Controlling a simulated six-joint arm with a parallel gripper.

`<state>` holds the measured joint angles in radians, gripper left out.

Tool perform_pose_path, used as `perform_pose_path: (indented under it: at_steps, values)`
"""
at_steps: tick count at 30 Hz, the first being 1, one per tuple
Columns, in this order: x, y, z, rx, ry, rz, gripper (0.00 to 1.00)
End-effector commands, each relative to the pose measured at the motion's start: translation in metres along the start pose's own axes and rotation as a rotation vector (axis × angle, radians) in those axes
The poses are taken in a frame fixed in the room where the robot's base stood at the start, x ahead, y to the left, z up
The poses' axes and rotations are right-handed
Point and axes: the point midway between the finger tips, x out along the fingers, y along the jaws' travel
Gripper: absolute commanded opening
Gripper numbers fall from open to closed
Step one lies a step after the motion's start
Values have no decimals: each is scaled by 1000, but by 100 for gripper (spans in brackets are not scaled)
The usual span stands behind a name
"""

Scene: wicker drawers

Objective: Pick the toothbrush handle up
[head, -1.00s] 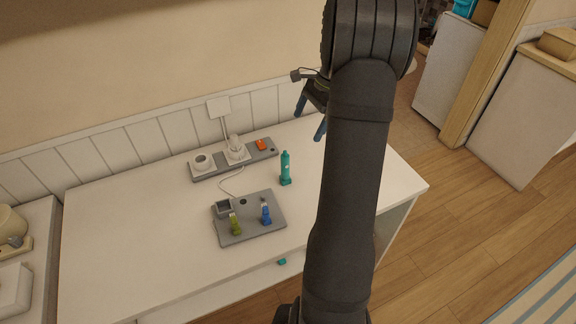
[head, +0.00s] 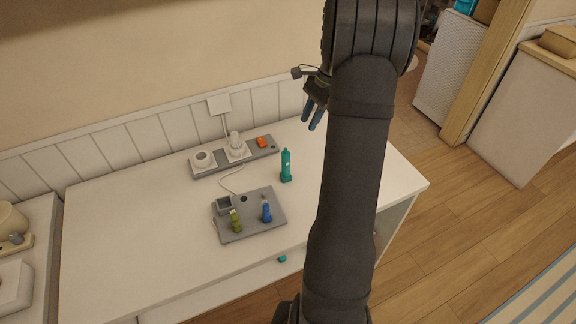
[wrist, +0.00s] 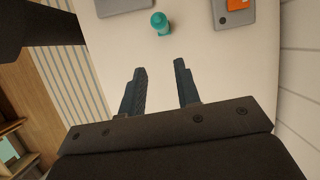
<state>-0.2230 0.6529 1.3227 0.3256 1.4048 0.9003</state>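The teal toothbrush handle (head: 286,166) stands upright on the white table, to the right of the grey tray. Its top also shows in the wrist view (wrist: 160,23), ahead of the fingers and roughly in line with the gap between them. My gripper (head: 309,121) is above the back right part of the table, behind and to the right of the handle and apart from it. In the wrist view the two blue-grey fingers (wrist: 159,68) are apart with nothing between them.
A grey tray (head: 250,231) holds a green and a blue brush-like item. A grey strip (head: 210,172) along the wall carries white round items and an orange piece (head: 262,142). A small teal piece (head: 282,258) is near the front edge. The tabletop around the handle is clear.

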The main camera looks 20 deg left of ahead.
Motion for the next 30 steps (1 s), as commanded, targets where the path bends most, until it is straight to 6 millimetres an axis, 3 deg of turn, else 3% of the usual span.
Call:
perform_pose_path:
  at_steps: [5, 9, 13, 18, 23, 30]
  values:
    - [40, 27, 2, -148, 80, 198, 30]
    - [78, 65, 0, -381, 184, 483, 30]
    - [97, 96, -5, -618, 266, 764, 30]
    - [104, 119, -12, -942, 350, 1142, 30]
    - [102, 120, -12, -1245, 411, 1512, 30]
    - [104, 89, 12, -1672, 478, 2104, 30]
